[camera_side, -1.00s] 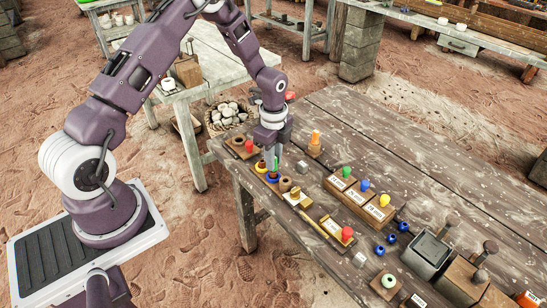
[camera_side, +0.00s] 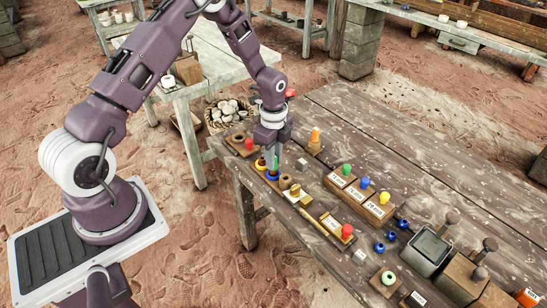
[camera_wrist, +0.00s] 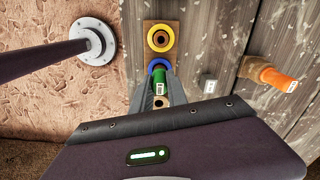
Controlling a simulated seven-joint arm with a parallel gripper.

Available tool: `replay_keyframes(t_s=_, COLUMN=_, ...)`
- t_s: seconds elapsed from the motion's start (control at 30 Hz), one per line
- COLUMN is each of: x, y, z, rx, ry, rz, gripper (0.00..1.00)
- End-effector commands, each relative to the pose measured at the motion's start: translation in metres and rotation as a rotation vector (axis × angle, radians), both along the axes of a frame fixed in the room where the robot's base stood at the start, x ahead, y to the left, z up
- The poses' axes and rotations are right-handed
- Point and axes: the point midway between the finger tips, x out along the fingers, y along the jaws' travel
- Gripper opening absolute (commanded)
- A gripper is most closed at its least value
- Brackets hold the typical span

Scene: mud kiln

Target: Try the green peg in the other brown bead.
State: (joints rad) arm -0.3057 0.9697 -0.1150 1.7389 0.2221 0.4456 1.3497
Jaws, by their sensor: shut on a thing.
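My gripper (camera_side: 273,160) is shut on the green peg (camera_wrist: 161,85), which also shows below the fingers in the side view (camera_side: 276,163). The peg is close to the blue bead (camera_wrist: 158,65) in the bead row. The yellow bead (camera_wrist: 160,37) is at the far end of that row. Two brown beads, one nearer the blue bead (camera_side: 285,182) and the other nearer the viewer (camera_side: 295,190), follow in the side view. A tan ring (camera_wrist: 160,101) shows between the fingers in the wrist view. I cannot tell whether the peg's tip is inside a bead.
An orange peg (camera_wrist: 280,80) stands in a wooden block to the right. A small pale cube (camera_side: 302,165) lies nearby. Labelled blocks with green, blue and yellow pegs (camera_side: 360,190) stand further right. A red peg (camera_side: 347,231) is nearer the front. The table's back right is clear.

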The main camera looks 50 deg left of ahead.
Motion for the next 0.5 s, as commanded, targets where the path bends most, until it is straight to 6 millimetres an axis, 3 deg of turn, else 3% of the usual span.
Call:
replay_keyframes(t_s=0.33, x=0.0, y=0.0, z=0.001, rx=0.0, ry=0.0, rz=0.0, gripper=0.0)
replay_keyframes(t_s=0.5, x=0.001, y=0.0, z=0.014, rx=0.001, ry=-0.002, rz=0.001, gripper=0.0)
